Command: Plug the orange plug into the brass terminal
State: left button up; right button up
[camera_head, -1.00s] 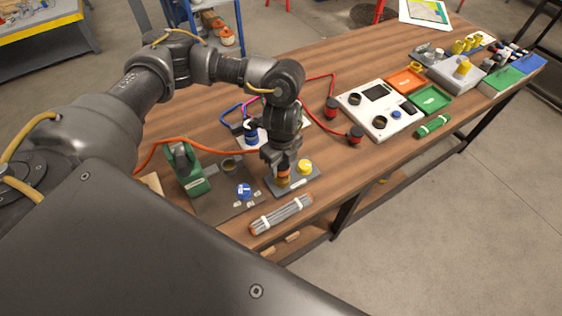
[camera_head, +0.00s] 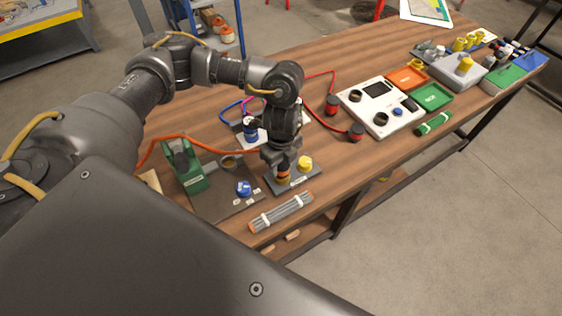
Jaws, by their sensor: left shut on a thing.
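My left gripper (camera_head: 282,160) points down over a grey plate (camera_head: 309,176) near the table's front edge. It is shut on the orange plug (camera_head: 284,168), of which only a small orange part shows below the fingers. An orange cable (camera_head: 205,139) runs from the left towards the gripper. The brass terminal (camera_head: 283,182) stands on the plate directly below the plug. The plug looks upright and in line with it; I cannot tell whether it is seated or only touching. My right gripper is out of view.
A yellow knob (camera_head: 305,163) is close right of the gripper. A green block (camera_head: 187,168) and a blue knob (camera_head: 243,188) are on a dark mat to the left. A bundle of grey rods (camera_head: 281,212) lies in front. A white panel (camera_head: 381,107) stands right.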

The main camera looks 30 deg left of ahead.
pick_arm(q)
jog(key=shift+f+b, duration=0.55)
jog(key=shift+f, duration=0.45)
jog(key=o, duration=1.2)
notch_tip(320, 180, up, 11)
jog(key=shift+f, duration=0.1)
